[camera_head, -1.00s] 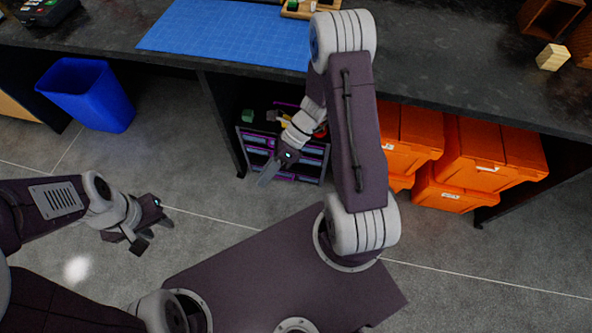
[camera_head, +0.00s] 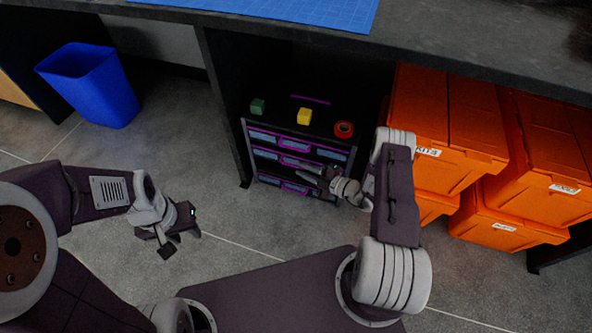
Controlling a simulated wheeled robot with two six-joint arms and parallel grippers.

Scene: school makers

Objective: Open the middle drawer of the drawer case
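The drawer case (camera_head: 246,135) is a dark case with purple trim under the workbench, with three rows of drawers on its front. The middle drawer row (camera_head: 266,155) lies between the top and bottom rows, and all rows look closed. My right gripper (camera_head: 312,181) is in front of the case at its right half, close to the middle and lower drawers. Its fingers overlap the drawer fronts in the picture, so I cannot tell whether they touch a handle or how far apart they are. My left gripper (camera_head: 182,246) is open and empty over the floor at left.
A green block (camera_head: 258,106), a yellow block (camera_head: 304,116) and a red tape roll (camera_head: 344,129) sit on the case. Orange bins (camera_head: 447,147) are stacked to its right. A table leg (camera_head: 224,110) stands at its left. A blue bin (camera_head: 90,87) is further left.

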